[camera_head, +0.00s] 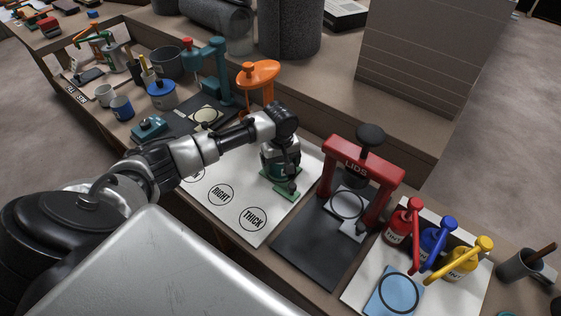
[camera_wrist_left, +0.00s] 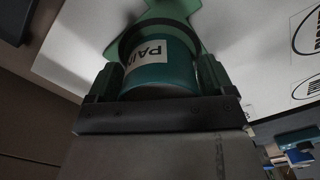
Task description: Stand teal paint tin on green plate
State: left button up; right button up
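The teal paint tin (camera_wrist_left: 160,72), with a white label reading "PAI", sits between the two fingers of my left gripper (camera_wrist_left: 160,85) in the left wrist view. The fingers touch its sides. In the head view my left gripper (camera_head: 282,172) is over the green plate (camera_head: 287,194) and largely hides the tin. The plate lies on a white board and also shows beyond the tin in the left wrist view (camera_wrist_left: 183,8). The tin looks upright over the plate; I cannot tell whether it touches. My right gripper is not in view.
The white board (camera_head: 235,228) has circles marked "RIGHT" and "THICK". A red "LIDS" press (camera_head: 356,174) stands close to the right of the gripper. An orange-topped stand (camera_head: 259,76) is behind it. Red, blue and yellow bottles (camera_head: 437,243) stand farther right.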

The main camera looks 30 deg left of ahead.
pick_arm(q)
jog(key=shift+o, duration=0.9)
jog(key=shift+r, duration=0.1)
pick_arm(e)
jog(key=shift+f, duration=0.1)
pick_arm(q)
notch_tip(320, 180, up, 12)
jog(key=p, duration=0.2)
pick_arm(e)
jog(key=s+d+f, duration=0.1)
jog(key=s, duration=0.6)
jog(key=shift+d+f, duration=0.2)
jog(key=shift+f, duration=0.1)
pick_arm(q)
jog(key=shift+s+a, duration=0.1)
